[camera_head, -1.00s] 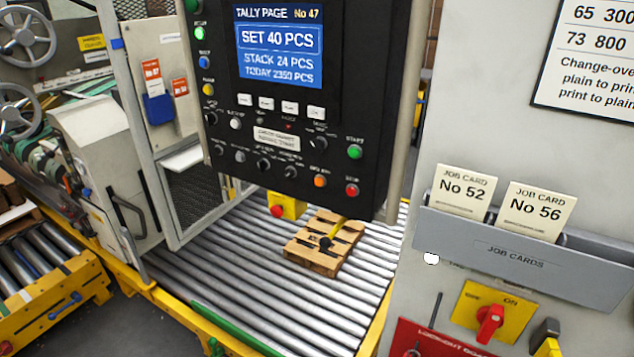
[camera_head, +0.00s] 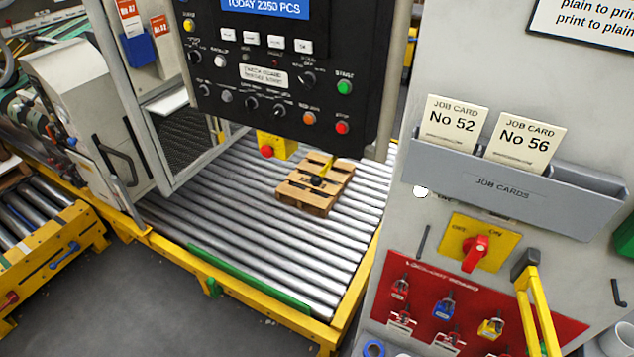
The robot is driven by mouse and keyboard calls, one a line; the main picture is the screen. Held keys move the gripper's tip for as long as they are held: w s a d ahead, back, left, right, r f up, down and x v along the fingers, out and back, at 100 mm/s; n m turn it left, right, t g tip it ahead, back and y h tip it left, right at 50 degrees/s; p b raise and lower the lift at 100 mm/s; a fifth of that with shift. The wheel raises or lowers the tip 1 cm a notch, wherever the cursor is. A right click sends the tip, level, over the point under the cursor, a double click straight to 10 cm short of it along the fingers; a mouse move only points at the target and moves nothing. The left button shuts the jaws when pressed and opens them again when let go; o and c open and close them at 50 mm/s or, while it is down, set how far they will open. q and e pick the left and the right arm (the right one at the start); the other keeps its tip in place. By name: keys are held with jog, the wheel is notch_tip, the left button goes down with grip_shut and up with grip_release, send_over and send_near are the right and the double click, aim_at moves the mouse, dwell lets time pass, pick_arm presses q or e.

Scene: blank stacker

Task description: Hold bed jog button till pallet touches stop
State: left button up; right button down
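The black control panel (camera_head: 270,70) hangs above the roller bed, with its top cut off. An orange button (camera_head: 309,118) in its lower row has a small label that seems to read bed jog. A green start button (camera_head: 344,88) and a red stop button (camera_head: 342,128) are to its right. A small wooden pallet (camera_head: 297,197) lies on the rollers below the panel. A yellow bar with a black tip (camera_head: 318,180) shows over the pallet; I cannot tell whether they touch, or whether this is the stop.
A grey cabinet (camera_head: 400,240) stands at the right with a job card holder (camera_head: 510,180), a yellow switch plate (camera_head: 462,232) and a red lockout board (camera_head: 400,262). A yellow box with a red button (camera_head: 272,147) is behind the pallet. Dark floor (camera_head: 130,300) is clear in front.

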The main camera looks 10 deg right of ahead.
jog(key=shift+w+r, duration=0.1)
jog(key=shift+w, duration=0.25)
dwell(0.6)
jog(key=shift+s, duration=0.15)
